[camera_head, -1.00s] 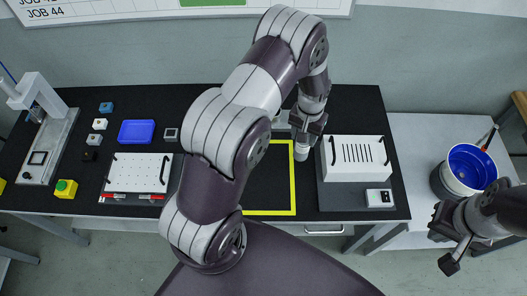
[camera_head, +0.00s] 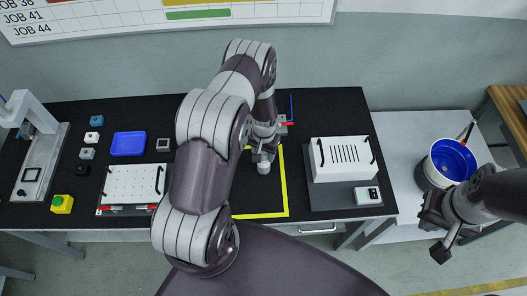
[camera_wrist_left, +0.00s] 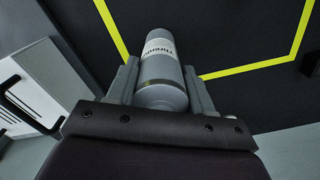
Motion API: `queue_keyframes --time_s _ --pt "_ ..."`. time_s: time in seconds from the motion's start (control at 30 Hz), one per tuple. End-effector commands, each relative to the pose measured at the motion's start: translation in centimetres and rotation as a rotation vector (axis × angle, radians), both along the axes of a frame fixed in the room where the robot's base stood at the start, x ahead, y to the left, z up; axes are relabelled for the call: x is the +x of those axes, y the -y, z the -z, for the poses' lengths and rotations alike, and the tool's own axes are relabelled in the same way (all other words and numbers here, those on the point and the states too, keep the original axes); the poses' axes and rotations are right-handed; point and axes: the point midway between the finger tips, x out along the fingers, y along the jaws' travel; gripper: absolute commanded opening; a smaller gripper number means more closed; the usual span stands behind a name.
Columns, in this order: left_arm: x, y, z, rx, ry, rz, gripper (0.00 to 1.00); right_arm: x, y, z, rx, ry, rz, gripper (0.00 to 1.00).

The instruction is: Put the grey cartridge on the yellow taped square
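The grey cartridge (camera_head: 264,168), a cylinder with a white label, is between the two fingers of my left gripper (camera_head: 264,153). In the left wrist view the cartridge (camera_wrist_left: 161,70) sits between the fingers (camera_wrist_left: 163,88), which press on its sides. In the head view it appears over the inside of the yellow taped square (camera_head: 284,180), near its far right part. Its height above the table is hard to tell. My left arm hides much of the square's left side. My right gripper (camera_head: 437,232) is off to the right, and its fingers are unclear.
A white slotted box (camera_head: 342,160) on a dark base stands right of the square. A white perforated plate (camera_head: 131,184) and a blue tray (camera_head: 128,144) lie to the left. A blue-lined bucket (camera_head: 452,162) stands on the side table. The square's visible inside is bare.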

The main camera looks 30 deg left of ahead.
Motion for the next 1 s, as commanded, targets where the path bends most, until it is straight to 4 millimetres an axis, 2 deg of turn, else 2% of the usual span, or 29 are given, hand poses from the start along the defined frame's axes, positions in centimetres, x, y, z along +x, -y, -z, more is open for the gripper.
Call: queue_keyframes --time_s 0.03,0.07,0.33,0.4,0.47,0.57,0.9,1.0 --pt "0.0 0.0 0.0 0.000 0.000 0.000 0.67 0.0 0.0 0.0 0.000 0.000 0.000 0.00" --pt "0.0 0.0 0.0 0.000 0.000 0.000 0.76 0.0 0.0 0.0 0.000 0.000 0.000 0.00" --pt "0.0 0.0 -0.1 0.000 0.000 0.000 0.76 0.0 0.0 -0.1 0.000 0.000 0.000 0.00" --pt "0.0 0.0 -0.5 0.000 0.000 0.000 0.76 0.0 0.0 -0.5 0.000 0.000 0.000 0.00" --pt "0.1 0.0 -0.8 0.000 0.002 0.000 0.76 0.0 0.0 -0.1 0.000 0.000 0.000 0.00" --pt "0.2 0.0 -2.4 0.000 0.004 0.000 0.76 0.0 0.0 0.5 0.000 0.000 0.000 0.00" --pt "0.1 0.0 -10.1 0.001 0.004 0.000 0.76 0.0 0.0 2.5 0.000 0.000 0.000 0.00" --pt "0.1 0.0 -11.5 0.000 0.002 0.000 0.76 0.0 0.0 2.7 0.000 0.000 0.000 0.00"
